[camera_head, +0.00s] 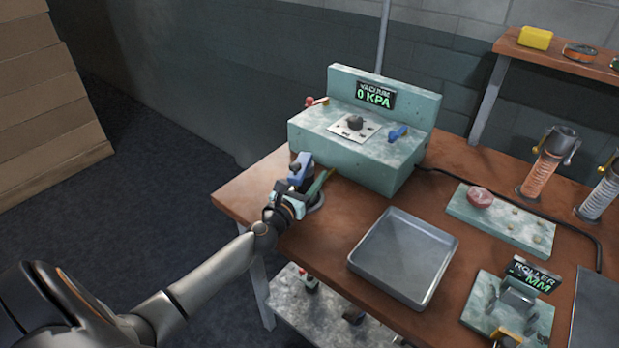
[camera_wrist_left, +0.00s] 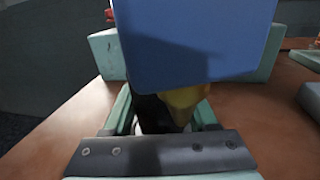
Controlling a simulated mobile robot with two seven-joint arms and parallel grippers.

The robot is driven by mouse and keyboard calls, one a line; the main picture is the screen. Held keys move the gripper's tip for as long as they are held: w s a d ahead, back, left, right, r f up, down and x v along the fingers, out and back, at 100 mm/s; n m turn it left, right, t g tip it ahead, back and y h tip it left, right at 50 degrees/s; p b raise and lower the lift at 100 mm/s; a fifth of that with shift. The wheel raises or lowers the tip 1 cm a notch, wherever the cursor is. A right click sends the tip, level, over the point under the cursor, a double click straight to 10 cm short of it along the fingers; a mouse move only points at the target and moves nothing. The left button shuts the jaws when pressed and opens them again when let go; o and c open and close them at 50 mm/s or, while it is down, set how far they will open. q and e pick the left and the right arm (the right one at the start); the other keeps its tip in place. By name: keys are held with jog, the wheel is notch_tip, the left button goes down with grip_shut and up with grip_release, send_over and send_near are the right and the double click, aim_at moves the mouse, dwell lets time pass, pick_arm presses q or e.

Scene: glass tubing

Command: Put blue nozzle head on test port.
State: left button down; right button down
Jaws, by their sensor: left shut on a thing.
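The blue nozzle head (camera_head: 299,169) shows as a blue block above my left gripper (camera_head: 293,200), near the table's left corner. In the left wrist view the blue block (camera_wrist_left: 195,40) fills the upper middle, with a brass-coloured piece (camera_wrist_left: 184,103) and a dark part below it between the fingers. My left gripper is shut on the nozzle head. My right gripper is not in view.
The pale green vacuum unit (camera_head: 352,165), reading 0 KPA, stands behind the gripper with a red-tipped lever and a blue lever. An empty grey metal tray (camera_head: 377,281) lies to the right. A green plate (camera_head: 500,222) and a roller device (camera_head: 508,306) are farther right.

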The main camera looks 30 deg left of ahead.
aim_at(300, 190)
pick_arm(q)
jog(key=shift+f, duration=0.15)
jog(key=shift+c, duration=1)
grip_release()
jog(key=shift+r, duration=0.3)
jog(key=s, duration=0.3)
jog(key=s+d, duration=0.1)
jog(key=s, duration=0.6)
jog(key=shift+s+d+f, duration=0.15)
jog(key=shift+s+f, duration=0.05)
jog(key=shift+f, duration=0.05)
jog(key=shift+s+d+r+b, duration=0.1)
jog(key=shift+s+b, duration=0.2)
jog(key=shift+s, duration=0.45)
